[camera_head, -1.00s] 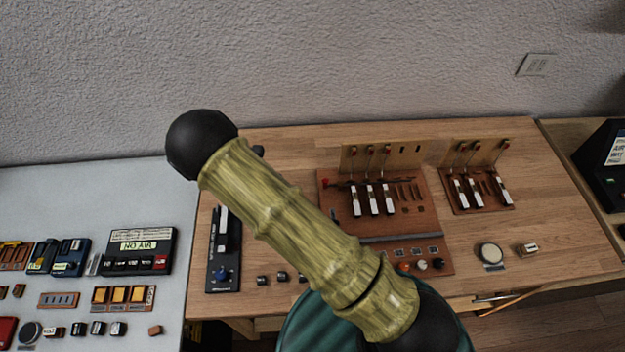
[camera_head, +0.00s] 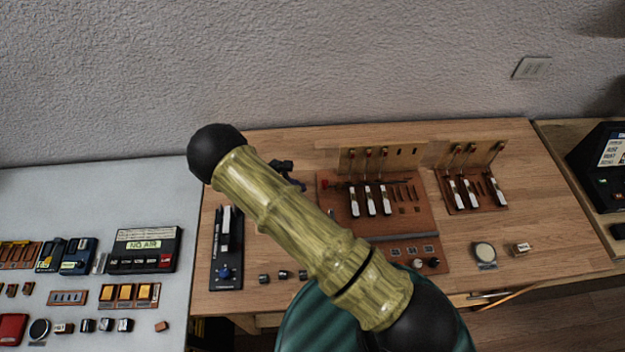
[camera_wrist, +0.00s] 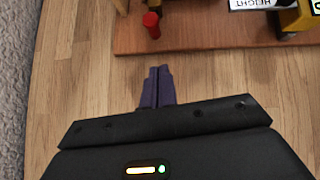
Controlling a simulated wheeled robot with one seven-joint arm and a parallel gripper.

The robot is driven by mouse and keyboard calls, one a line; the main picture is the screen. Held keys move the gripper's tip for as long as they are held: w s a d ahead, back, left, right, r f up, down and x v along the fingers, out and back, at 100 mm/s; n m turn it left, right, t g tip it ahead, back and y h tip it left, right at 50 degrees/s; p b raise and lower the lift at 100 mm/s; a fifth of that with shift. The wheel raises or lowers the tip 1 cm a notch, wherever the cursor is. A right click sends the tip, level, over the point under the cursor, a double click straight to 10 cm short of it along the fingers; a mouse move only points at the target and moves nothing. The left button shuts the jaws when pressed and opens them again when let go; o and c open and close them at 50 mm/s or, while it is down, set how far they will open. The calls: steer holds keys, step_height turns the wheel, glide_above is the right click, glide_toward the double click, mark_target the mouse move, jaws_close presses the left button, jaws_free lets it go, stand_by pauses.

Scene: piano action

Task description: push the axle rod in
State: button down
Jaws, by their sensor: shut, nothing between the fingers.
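The piano action model is a brown board (camera_head: 384,220) with upright white-tipped keys or hammers. A red knob (camera_head: 325,184), which looks like the end of the axle rod, sticks out at its left side. In the wrist view the red knob (camera_wrist: 152,24) stands at the board's near edge, just beyond my fingertips. My gripper (camera_wrist: 159,72) has its purple fingers shut together and empty, apart from the knob with bare wood between. In the head view my gripper (camera_head: 301,187) is small, just left of the knob. The rest of the rod is hard to make out.
A second, similar board (camera_head: 474,192) stands to the right. A black device (camera_head: 227,250) and several small blocks lie at the table's left front. A round disc (camera_head: 484,252) is at the right.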

steer(key=d, duration=0.1)
steer(key=d+p, duration=0.2)
steer(key=shift+w+d, duration=0.25)
steer(key=shift+w+d+f+p, duration=0.2)
steer(key=shift+d+p, duration=0.1)
steer(key=shift+d, duration=0.2)
steer(key=shift+d, duration=0.1)
